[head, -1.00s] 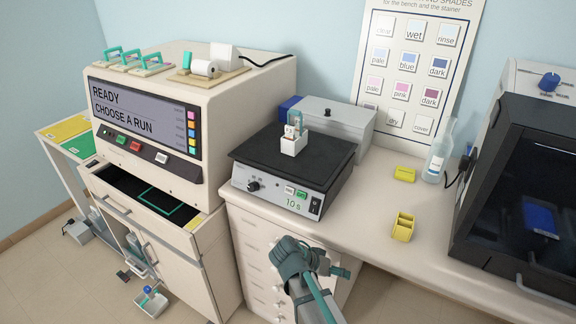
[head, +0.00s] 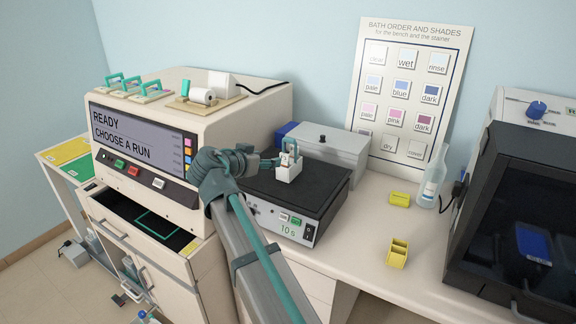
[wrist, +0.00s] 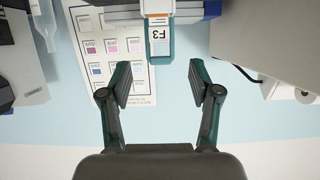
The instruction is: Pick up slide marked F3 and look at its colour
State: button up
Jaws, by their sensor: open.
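The slide marked F3 (wrist: 158,36) has a white label with an orange band and shows at the top centre of the wrist view. A teal frame (wrist: 149,57) runs around its labelled end. In the head view a small white holder (head: 288,173) with a teal handle (head: 291,145) stands on the black top of the stirrer-like unit (head: 318,184). My gripper (wrist: 161,82) is open and empty. Its two fingers are apart, on either side of the line to the label, and short of it. In the head view my gripper (head: 271,162) is just left of the holder. The slide's glass is hidden.
A stainer (head: 235,95) reading READY, CHOOSE A RUN stands left of my arm. A grey box (head: 335,150) is behind the holder. Yellow blocks (head: 397,253), a bottle (head: 431,183) and a dark-windowed machine (head: 520,220) are at right.

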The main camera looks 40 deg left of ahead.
aim_at(284, 157)
jog(key=p+x, duration=0.1)
jog(key=x, duration=0.4)
jog(key=shift+w+a+f+p, duration=0.1)
jog(key=shift+w+f+p, duration=0.05)
jog(key=shift+w+p, duration=0.4)
jog(key=p+x, duration=0.1)
jog(key=x, duration=0.2)
jog(key=shift+w+f+p, duration=0.1)
jog(key=shift+w+p, duration=0.1)
jog(key=shift+p, duration=0.1)
jog(key=shift+w+f, duration=0.2)
jog(key=shift+w, duration=0.05)
grip_shut()
